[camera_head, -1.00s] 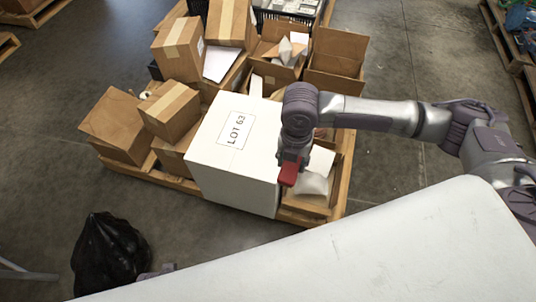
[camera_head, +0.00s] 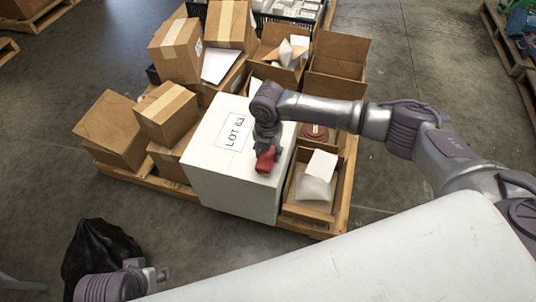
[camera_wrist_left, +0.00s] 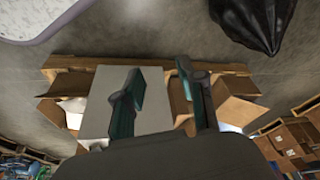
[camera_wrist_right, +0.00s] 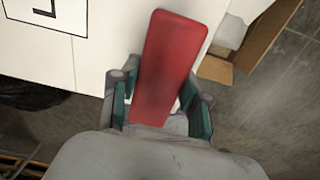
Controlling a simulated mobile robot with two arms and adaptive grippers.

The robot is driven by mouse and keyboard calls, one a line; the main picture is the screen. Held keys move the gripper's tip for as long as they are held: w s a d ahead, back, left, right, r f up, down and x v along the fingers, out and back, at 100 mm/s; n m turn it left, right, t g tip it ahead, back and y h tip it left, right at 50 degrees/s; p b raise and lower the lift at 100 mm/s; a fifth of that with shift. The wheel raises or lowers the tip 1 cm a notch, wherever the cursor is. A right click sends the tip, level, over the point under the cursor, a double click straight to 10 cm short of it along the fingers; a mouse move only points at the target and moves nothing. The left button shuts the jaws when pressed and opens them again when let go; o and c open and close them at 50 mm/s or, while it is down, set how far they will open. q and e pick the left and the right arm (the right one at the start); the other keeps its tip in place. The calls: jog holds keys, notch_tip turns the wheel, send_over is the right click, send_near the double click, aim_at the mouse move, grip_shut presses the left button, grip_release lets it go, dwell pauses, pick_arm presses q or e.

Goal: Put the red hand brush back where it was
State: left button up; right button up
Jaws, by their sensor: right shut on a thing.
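The red hand brush (camera_head: 266,158) is in my right gripper (camera_head: 265,150), over the top of the white box marked LOT 63 (camera_head: 209,150). In the right wrist view the brush (camera_wrist_right: 168,65) stands between the two fingers of my right gripper (camera_wrist_right: 160,108), which is shut on it. Whether the brush touches the box top I cannot tell. My left gripper (camera_wrist_left: 160,95) is open and empty in the left wrist view, its fingers wide apart. In the head view only part of the left wrist shows at the lower left.
The wooden pallet (camera_head: 338,215) carries several brown cartons (camera_head: 166,112) left of and behind the white box. An open carton (camera_head: 307,210) with white packages stands right of it. A black bag (camera_head: 98,250) lies on the floor at lower left.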

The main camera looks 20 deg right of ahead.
pick_arm(q)
jog(key=shift+s+r, duration=0.15)
jog(key=shift+r, duration=0.2)
pick_arm(e)
jog(key=shift+f, duration=0.25)
jog(key=shift+f, duration=0.15)
jog(key=o, duration=1)
pick_arm(q)
jog(key=shift+r, duration=0.1)
